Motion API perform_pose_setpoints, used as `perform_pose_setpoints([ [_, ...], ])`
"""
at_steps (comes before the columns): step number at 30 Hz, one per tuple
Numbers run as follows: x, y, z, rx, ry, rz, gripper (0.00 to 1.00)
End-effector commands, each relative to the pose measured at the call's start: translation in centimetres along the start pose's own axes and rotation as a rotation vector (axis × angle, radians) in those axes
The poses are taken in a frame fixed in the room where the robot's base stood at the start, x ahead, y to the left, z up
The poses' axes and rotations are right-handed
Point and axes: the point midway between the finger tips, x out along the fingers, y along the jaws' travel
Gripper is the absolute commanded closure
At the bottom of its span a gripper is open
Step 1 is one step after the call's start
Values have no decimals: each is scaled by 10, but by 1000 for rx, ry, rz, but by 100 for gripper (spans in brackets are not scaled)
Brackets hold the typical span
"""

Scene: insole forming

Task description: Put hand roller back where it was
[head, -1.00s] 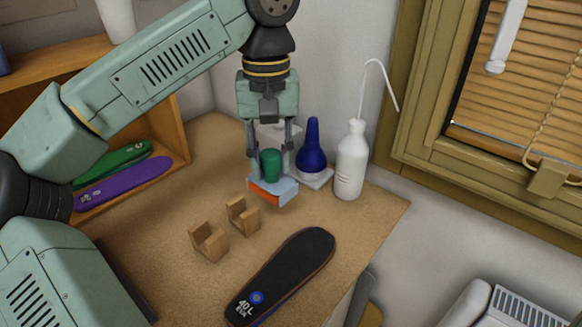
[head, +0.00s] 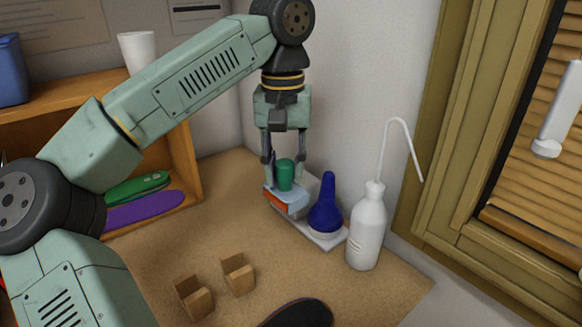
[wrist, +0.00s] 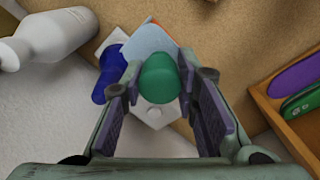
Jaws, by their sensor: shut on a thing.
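My gripper (head: 283,160) points down at the back of the bench, its fingers on both sides of a green handle (head: 285,175). The handle stands on a pale blue block (head: 291,199) with an orange front face. I see no roller cylinder on this tool and cannot tell whether it is the hand roller. The block is over or on the left end of a white plate (head: 328,241); contact is unclear. In the wrist view the handle (wrist: 160,78) sits between the fingers (wrist: 163,105). Two notched wooden blocks (head: 194,299) (head: 238,276) stand empty at the front.
A blue bulb-shaped thing (head: 325,212) stands on the plate close to the held block. A white bottle (head: 368,230) with a bent tube stands right of it. A dark insole (head: 302,314) lies in front. A wooden shelf (head: 183,160) holds green and purple insoles at left.

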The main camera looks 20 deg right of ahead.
Motion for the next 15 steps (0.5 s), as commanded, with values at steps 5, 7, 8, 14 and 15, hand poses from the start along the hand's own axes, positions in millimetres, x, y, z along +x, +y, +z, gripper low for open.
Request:
perform_pose_setpoints([
  [5,14,0,0,0,-1,0,98],
  [7,21,0,0,-1,-1,0,98],
  [8,24,0,1,0,-1,0,98],
  [14,48,0,0,0,0,0,98],
  [15,52,0,0,0,0,0,98],
])
